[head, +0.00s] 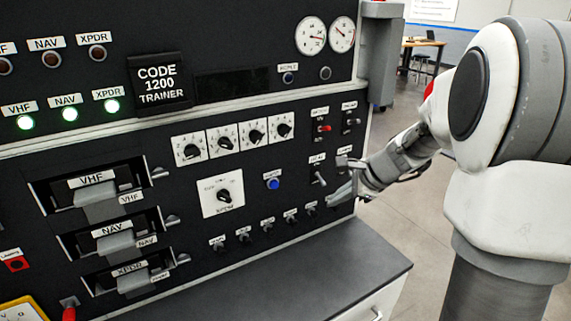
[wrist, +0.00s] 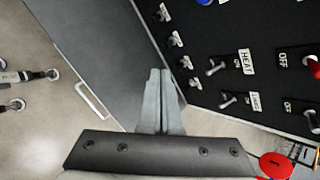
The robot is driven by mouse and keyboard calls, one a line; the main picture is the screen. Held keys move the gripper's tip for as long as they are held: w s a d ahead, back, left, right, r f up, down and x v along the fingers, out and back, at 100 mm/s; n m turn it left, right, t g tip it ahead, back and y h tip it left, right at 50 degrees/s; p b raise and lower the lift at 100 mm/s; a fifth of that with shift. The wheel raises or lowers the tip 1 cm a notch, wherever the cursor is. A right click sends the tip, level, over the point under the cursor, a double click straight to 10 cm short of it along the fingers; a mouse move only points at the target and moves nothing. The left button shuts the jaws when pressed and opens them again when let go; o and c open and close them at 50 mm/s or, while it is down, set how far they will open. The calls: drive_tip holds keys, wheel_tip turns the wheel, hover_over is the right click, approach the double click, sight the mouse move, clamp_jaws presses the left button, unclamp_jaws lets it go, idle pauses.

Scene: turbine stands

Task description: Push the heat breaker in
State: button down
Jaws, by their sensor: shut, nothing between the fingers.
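A row of small black breakers (head: 266,225) with white labels runs along the bottom of the black panel. The labels are too small to read, so I cannot tell which is the heat breaker. In the wrist view, several breaker knobs (wrist: 175,39) run down the panel edge, the lowest (wrist: 195,83) just right of my fingertips. A HEAT label (wrist: 246,61) sits beside a toggle switch (wrist: 215,68). My gripper (head: 338,193) is shut and empty at the row's right end; its fingers also show in the wrist view (wrist: 160,76). Contact with the panel cannot be told.
A grey ledge (head: 330,264) juts out below the panel. Toggle switches (head: 320,178) and a blue button (head: 273,183) are above the breaker row. VHF, NAV and XPDR units (head: 112,238) are at left. Open floor (head: 415,235) lies right of the stand.

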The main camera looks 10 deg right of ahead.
sight(335, 208)
drive_tip(key=w+d+f+m+t, duration=0.1)
drive_tip(key=w+d+f+m, duration=0.2)
drive_tip(key=d+f+m, duration=0.3)
drive_tip(key=w+d+f+m+h, duration=0.1)
drive_tip(key=w+d+f+m, duration=0.3)
drive_tip(key=d+f, duration=0.3)
drive_tip(key=shift+d+f+m+t+p, duration=0.2)
drive_tip(key=shift+d+m+t+p, duration=0.3)
drive_tip(key=shift+m, duration=0.4)
drive_tip(key=shift+w+d, duration=0.1)
drive_tip(key=shift+w, duration=0.05)
drive_tip(key=w+r+x, duration=0.1)
drive_tip(key=r+x, duration=0.1)
drive_tip(key=x, duration=1.1)
drive_tip(key=shift+w+a+p, duration=0.3)
drive_tip(key=shift+p, duration=0.1)
